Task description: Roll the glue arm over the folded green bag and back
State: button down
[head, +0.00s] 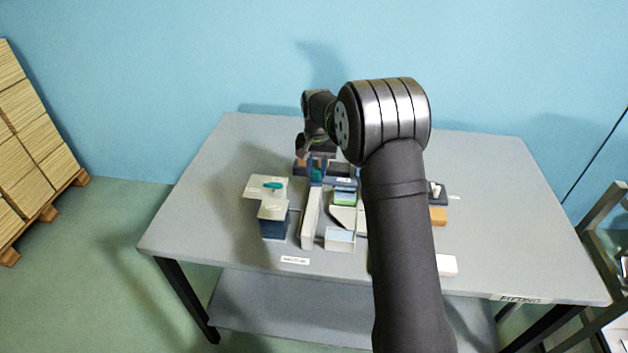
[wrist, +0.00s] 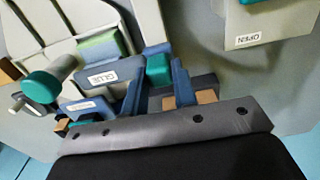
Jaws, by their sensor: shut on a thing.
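My gripper (wrist: 158,84) is shut on a teal handle (wrist: 158,68), which shows between its two blue fingers. In the head view my gripper (head: 317,172) is at the back of the fixture, with the teal handle (head: 316,176) between the fingers. A blue bar labelled GLUE (wrist: 92,83), apparently the glue arm, lies beside the handle; how the two join is not clear. The folded green bag (wrist: 98,46) lies right beside the bar in the wrist view. In the head view the green bag (head: 345,198) is just in front of the bar (head: 341,184).
A grey plate labelled OPEN (wrist: 240,30) stands left of the fixture in the head view, with a teal knob (head: 273,185) on top. Another teal knob (wrist: 40,87) sits on a grey shaft. The grey table (head: 200,220) is clear at its left. My arm hides part of the right side.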

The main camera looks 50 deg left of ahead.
jog(key=shift+w+a, duration=0.75)
jog(key=shift+w, duration=0.05)
jog(key=c, duration=1.2)
grip_release()
jog(key=shift+o, duration=0.2)
jog(key=shift+r, duration=0.15)
notch_tip(320, 180, up, 17)
jog(key=shift+r, duration=0.15)
